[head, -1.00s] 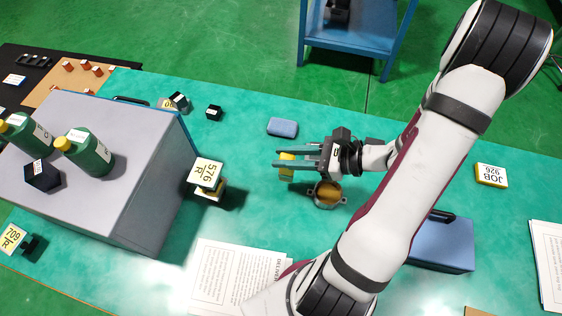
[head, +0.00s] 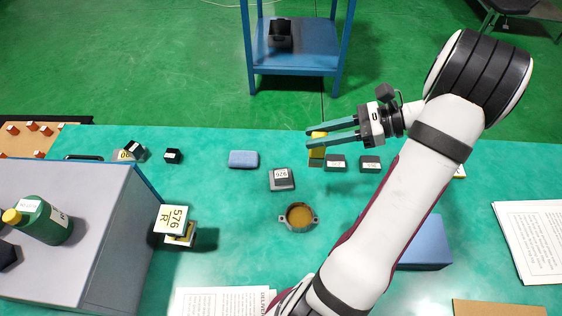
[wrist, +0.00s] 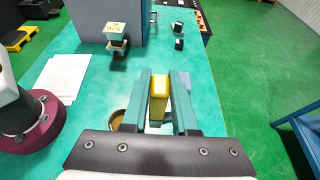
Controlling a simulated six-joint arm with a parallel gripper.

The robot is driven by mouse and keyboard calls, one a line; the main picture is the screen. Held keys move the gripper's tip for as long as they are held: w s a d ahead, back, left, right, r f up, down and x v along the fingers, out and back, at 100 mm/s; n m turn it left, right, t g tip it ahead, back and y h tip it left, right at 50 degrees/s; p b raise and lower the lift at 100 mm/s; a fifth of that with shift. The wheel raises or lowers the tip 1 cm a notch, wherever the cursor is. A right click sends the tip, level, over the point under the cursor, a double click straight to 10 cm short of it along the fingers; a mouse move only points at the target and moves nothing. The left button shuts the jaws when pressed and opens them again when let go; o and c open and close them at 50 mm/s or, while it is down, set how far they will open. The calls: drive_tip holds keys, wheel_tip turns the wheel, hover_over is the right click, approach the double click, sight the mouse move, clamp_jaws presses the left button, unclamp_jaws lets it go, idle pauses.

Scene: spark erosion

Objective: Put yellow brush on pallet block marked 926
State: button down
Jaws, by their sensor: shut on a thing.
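The yellow brush (head: 317,151) is held between the two long green fingers of my gripper (head: 308,140). The wrist view shows the brush (wrist: 159,97) between the fingertips of my gripper (wrist: 161,76), with a finger along each side. The pallet block marked 926 (head: 281,179) is a small dark grey block with a pale label, on the green bench to the lower left of my gripper in the head view. The brush is apart from it. I cannot make out this block in the wrist view.
Two dark labelled blocks (head: 335,163) (head: 371,164) stand close by the brush. A round cup with amber contents (head: 299,216) is nearer me. A blue block (head: 243,159) lies left. The grey cabinet (head: 75,225) and 576 R stand (head: 172,220) are further left.

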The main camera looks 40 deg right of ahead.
drive_tip(key=w+a+f, duration=0.3)
drive_tip(key=w+f, duration=0.4)
drive_tip(key=f, duration=0.2)
drive_tip(key=shift+w+a, duration=0.25)
drive_tip(key=shift+w, duration=0.1)
drive_tip(key=shift+f, duration=0.2)
drive_tip(key=c, duration=0.7)
unclamp_jaws()
